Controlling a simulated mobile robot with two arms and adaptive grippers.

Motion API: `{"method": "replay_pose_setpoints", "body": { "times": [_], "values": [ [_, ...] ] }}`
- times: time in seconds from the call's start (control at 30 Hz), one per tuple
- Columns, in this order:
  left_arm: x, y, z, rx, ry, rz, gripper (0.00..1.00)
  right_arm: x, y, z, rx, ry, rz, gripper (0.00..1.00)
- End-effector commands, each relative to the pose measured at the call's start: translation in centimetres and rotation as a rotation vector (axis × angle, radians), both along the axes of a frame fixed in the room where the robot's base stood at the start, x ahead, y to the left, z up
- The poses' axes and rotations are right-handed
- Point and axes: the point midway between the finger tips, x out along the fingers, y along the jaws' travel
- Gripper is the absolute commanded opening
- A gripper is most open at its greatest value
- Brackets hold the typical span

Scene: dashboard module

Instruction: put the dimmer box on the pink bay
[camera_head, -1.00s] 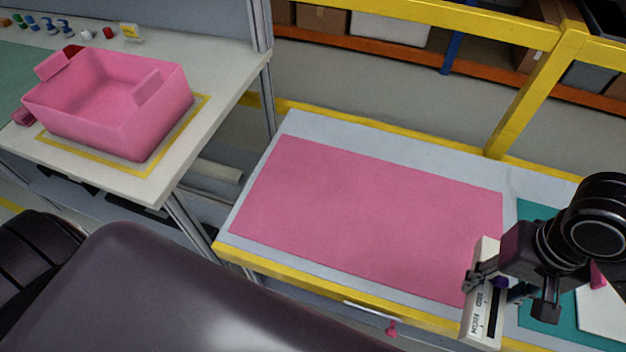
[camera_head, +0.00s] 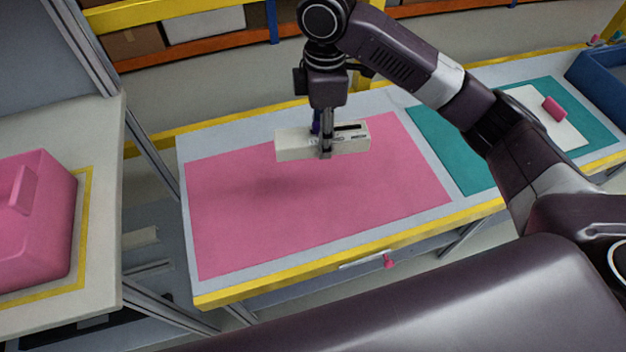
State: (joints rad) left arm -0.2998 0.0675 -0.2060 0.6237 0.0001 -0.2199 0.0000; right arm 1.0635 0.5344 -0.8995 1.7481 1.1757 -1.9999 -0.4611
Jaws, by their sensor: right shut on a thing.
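The dimmer box (camera_head: 292,146) is a white box with a dark slot on top. My right gripper (camera_head: 326,150) is shut on it and holds it level. It hangs above the pink bay (camera_head: 320,205), over its far half, and a soft shadow falls on the bay to its lower left. The pink bay is a flat pink area on the grey table, otherwise bare. My left gripper is not in view.
A teal area (camera_head: 455,165) with a white panel (camera_head: 560,128) and a small pink piece lies to the right. A blue bin (camera_head: 600,75) stands at the far right. A pink crate (camera_head: 40,225) sits on the left bench. Yellow edging (camera_head: 340,248) borders the table.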

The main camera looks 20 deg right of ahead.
Motion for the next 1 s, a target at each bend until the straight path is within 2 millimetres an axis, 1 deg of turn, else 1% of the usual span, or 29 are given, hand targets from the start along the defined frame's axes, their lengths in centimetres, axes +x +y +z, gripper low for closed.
{"method": "replay_pose_setpoints", "body": {
  "times": [0.03, 0.17, 0.27, 0.37, 0.6, 0.73, 0.8, 0.9, 1.0],
  "values": [
    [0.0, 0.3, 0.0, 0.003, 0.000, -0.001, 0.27, 0.5, 0.2, 0.4, 0.000, -0.001, 0.049, 0.11],
    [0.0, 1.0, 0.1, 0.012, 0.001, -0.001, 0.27, 1.1, 0.4, 0.7, -0.002, 0.001, 0.139, 0.11],
    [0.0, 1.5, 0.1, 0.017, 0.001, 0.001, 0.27, 1.3, 0.4, 0.0, -0.003, 0.002, 0.164, 0.11],
    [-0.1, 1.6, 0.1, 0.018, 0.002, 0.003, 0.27, 1.2, 0.4, -1.9, -0.003, 0.006, 0.170, 0.11],
    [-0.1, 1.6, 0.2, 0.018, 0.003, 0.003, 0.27, 1.1, 0.3, -8.4, -0.004, 0.006, 0.168, 0.11],
    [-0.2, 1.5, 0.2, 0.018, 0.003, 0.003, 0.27, 1.1, 0.4, -11.7, -0.003, 0.005, 0.167, 0.11],
    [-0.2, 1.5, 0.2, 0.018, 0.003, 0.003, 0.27, 1.2, 0.4, -13.0, -0.004, 0.003, 0.167, 0.11],
    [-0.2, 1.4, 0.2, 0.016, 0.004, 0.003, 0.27, 1.3, 0.4, -14.3, -0.003, 0.002, 0.167, 0.11],
    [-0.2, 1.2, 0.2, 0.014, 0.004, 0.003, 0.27, 1.3, 0.4, -14.9, -0.003, 0.000, 0.167, 0.11]
  ]
}}
